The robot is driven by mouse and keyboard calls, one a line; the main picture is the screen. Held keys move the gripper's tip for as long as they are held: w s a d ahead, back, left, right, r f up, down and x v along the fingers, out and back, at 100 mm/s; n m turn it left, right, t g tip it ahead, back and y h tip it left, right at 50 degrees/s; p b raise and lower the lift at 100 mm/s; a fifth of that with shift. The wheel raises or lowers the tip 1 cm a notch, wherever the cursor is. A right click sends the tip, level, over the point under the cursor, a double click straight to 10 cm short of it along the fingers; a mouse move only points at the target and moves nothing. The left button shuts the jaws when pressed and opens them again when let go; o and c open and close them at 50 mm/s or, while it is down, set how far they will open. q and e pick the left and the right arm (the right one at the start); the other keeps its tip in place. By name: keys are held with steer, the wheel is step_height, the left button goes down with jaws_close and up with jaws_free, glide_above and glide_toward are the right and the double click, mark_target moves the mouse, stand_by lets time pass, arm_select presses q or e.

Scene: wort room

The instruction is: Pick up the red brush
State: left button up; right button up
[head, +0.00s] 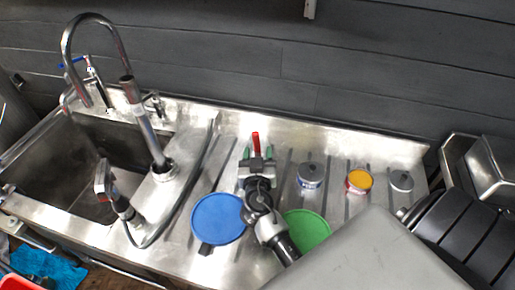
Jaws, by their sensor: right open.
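The red brush (255,142) shows as a slim red upright shape at the back of the steel drainboard. My right gripper (257,155) reaches over the drainboard from the lower right. Its two green-tipped fingers are apart, one on each side of the brush's lower visible part in the picture. I cannot tell whether they touch it. The brush's lower end is hidden by the gripper. My left gripper is not in view.
A blue disc (217,219) and a green disc (307,231) lie beside my right arm. A sink with a tall faucet (140,115) is left.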

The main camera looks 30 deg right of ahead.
mark_target(256, 147)
steer(key=p+x, duration=0.1)
steer(key=x, duration=0.2)
steer(key=shift+w+a+r, duration=0.1)
steer(key=shift+w+r, duration=0.1)
steer(key=shift+w, duration=0.15)
steer(key=shift+w+d+f, duration=0.15)
steer(key=shift+w+d, duration=0.05)
steer(key=shift+w, duration=0.05)
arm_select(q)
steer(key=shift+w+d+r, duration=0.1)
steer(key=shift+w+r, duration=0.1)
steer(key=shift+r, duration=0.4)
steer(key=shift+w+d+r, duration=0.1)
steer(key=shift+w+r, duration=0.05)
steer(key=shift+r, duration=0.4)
arm_select(e)
jaws_close()
